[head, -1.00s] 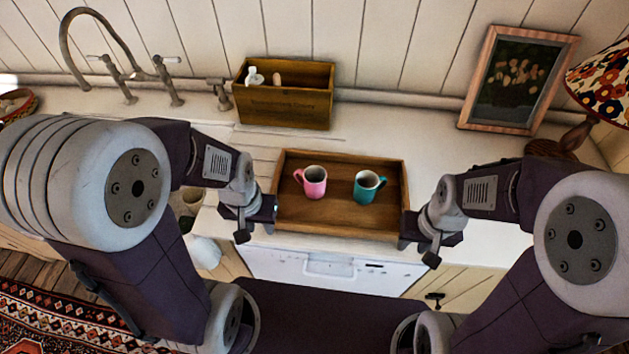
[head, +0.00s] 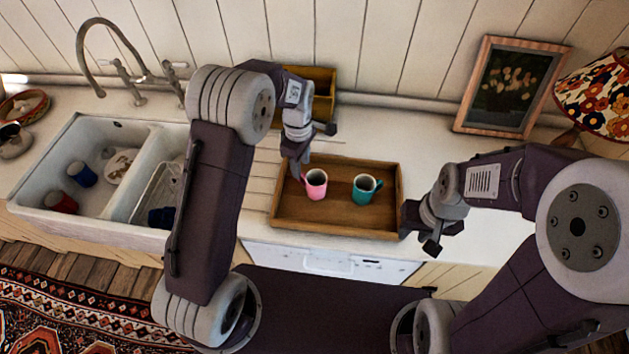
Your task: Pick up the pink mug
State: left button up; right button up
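The pink mug (head: 316,186) stands upright in a wooden tray (head: 330,224) on the counter, its handle toward the left. A teal mug (head: 363,189) stands upright to its right in the same tray. My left gripper (head: 298,172) points down just above and behind the pink mug's handle side; whether it touches the mug cannot be told. Its fingers overlap from this angle, so their opening is unclear. My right gripper (head: 406,219) is at the tray's right edge, away from the mugs, and its opening is also unclear.
A wooden box (head: 322,100) stands at the back, partly hidden by my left arm. A white sink (head: 105,228) with several dishes is on the left. A picture frame (head: 511,88) and a floral lamp (head: 598,95) stand at the back right.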

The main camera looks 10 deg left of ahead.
aim_at(302, 181)
pick_arm(q)
notch_tip(302, 181, down, 4)
jog(key=shift+r+p, duration=0.2)
jog(key=shift+p, duration=0.2)
jog(key=shift+w+f, duration=0.1)
jog(key=shift+w, duration=0.05)
jog(key=shift+f, duration=0.3)
notch_tip(302, 181, down, 4)
jog(key=shift+p, duration=0.95)
jog(key=shift+w+f, duration=0.1)
jog(key=shift+f, duration=0.2)
jog(key=shift+r, duration=0.1)
grip_shut()
